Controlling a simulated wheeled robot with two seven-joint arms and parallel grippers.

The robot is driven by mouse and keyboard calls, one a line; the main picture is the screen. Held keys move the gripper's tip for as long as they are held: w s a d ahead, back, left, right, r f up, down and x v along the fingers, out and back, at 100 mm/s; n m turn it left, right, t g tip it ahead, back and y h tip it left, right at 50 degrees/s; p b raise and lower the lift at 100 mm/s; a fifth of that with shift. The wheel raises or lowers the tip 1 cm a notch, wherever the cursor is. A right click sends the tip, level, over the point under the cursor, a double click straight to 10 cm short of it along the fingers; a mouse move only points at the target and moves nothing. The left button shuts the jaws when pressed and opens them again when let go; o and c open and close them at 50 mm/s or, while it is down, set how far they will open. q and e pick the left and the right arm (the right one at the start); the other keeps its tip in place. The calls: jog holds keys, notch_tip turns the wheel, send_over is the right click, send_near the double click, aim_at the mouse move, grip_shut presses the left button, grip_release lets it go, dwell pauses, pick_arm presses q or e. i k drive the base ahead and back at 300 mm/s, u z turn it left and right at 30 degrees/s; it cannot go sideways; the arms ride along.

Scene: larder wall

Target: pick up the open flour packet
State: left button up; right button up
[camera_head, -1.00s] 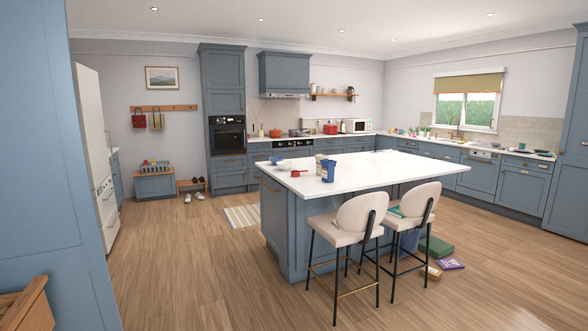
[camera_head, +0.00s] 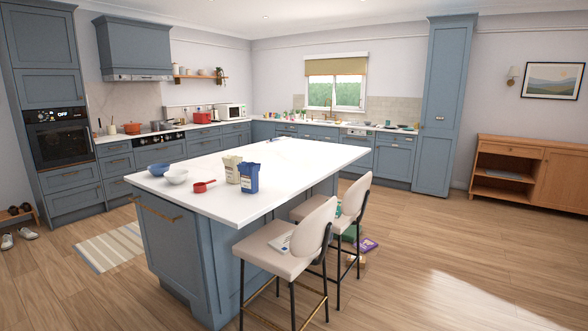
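Two packets stand upright side by side on the white island top near its front edge. One is a cream packet (camera_head: 232,169), the other a blue packet (camera_head: 249,177) with a pale label, slightly nearer to me. Either could be flour; the print is too small to read, and I cannot tell which one is open. A red measuring cup or small pan (camera_head: 203,186) lies to their left. Neither of my grippers is in view.
The island (camera_head: 290,160) has a white bowl (camera_head: 176,175) and a blue bowl (camera_head: 159,169) at its left. Two stools (camera_head: 285,250) stand along its near right side, one with a packet on its seat. Items lie on the floor behind them.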

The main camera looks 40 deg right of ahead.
aim_at(230, 162)
jog(key=z, duration=0.45)
jog(key=i, duration=0.9)
jog(key=z, duration=0.45)
